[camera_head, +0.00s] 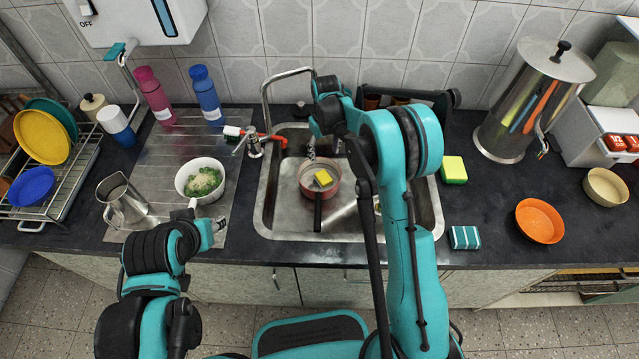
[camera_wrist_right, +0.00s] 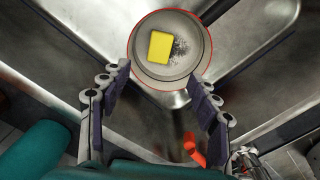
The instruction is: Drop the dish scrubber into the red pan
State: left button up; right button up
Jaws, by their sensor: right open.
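The red pan (camera_head: 306,192) sits in the sink with its dark handle toward me. A yellow block, which I take for the dish scrubber (camera_head: 323,177), lies inside it. In the right wrist view the scrubber (camera_wrist_right: 160,46) rests on the bottom of the round, red-rimmed pan (camera_wrist_right: 146,72). My right gripper (camera_wrist_right: 158,74) is open and empty, its fingers spread above the near side of the pan, apart from the scrubber. In the head view this gripper (camera_head: 312,149) is small and partly hidden by its arm. My left gripper (camera_head: 220,224) is near the counter's front edge; its jaws are unclear.
The steel sink (camera_head: 276,205) has a faucet (camera_head: 266,100) at its left. A yellow-green sponge (camera_head: 453,168), a striped sponge (camera_head: 466,237) and an orange bowl (camera_head: 539,221) are to the right. A vegetable bowl (camera_head: 201,165) and steel pitcher (camera_head: 124,200) stand left. The right front counter has free room.

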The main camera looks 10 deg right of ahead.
notch_tip(320, 180, up, 12)
dwell(0.4)
jog(key=shift+f, duration=0.1)
dwell(0.3)
